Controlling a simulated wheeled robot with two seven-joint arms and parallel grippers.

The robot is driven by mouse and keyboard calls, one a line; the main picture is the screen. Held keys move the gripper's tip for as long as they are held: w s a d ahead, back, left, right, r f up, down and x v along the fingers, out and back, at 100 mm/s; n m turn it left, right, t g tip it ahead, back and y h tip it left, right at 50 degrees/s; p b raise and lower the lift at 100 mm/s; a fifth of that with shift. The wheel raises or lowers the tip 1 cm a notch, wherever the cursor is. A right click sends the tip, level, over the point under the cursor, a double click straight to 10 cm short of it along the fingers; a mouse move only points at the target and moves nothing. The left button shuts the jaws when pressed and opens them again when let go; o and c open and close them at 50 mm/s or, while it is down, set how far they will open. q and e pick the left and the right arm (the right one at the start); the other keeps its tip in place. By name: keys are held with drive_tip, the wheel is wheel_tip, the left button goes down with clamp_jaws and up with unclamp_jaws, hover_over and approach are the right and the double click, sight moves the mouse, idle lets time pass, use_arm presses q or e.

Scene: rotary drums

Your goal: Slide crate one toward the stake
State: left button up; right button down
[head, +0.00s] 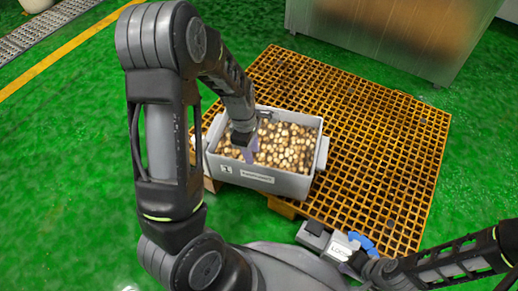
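Crate one is a grey crate (262,181) with a "1" label on its front wall. It is full of small brown and pale round pieces and sits at the left edge of an orange grating. My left gripper (245,152) points down over the crate's left part, its bluish fingers in front of the contents. Whether they touch crate or contents, and how far apart they are, is unclear. My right gripper (360,243) is low at the right, by the grating's near edge, away from the crate. Its fingers are partly hidden. I cannot pick out a stake.
The orange grating (350,130) is bare to the right of the crate. A large metal container (390,35) stands behind it. A small grey block (312,236) and a white lettered label (341,247) lie near my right gripper. Green floor surrounds the grating.

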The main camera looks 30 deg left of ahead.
sight(255, 165)
idle(0.3)
use_arm(q)
drive_tip(key=f+b, duration=0.1)
drive_tip(key=f, duration=0.1)
drive_tip(key=f+b, duration=0.1)
drive_tip(key=f, duration=0.1)
drive_tip(key=f+b, duration=0.1)
drive_tip(key=f, duration=0.1)
drive_tip(key=shift+d+f+b, duration=0.2)
drive_tip(key=shift+d+b, duration=0.1)
drive_tip(key=shift+w+d+f+b, duration=0.1)
drive_tip(key=shift+f+b, duration=0.2)
drive_tip(key=shift+f, duration=0.35)
clamp_jaws()
idle(0.8)
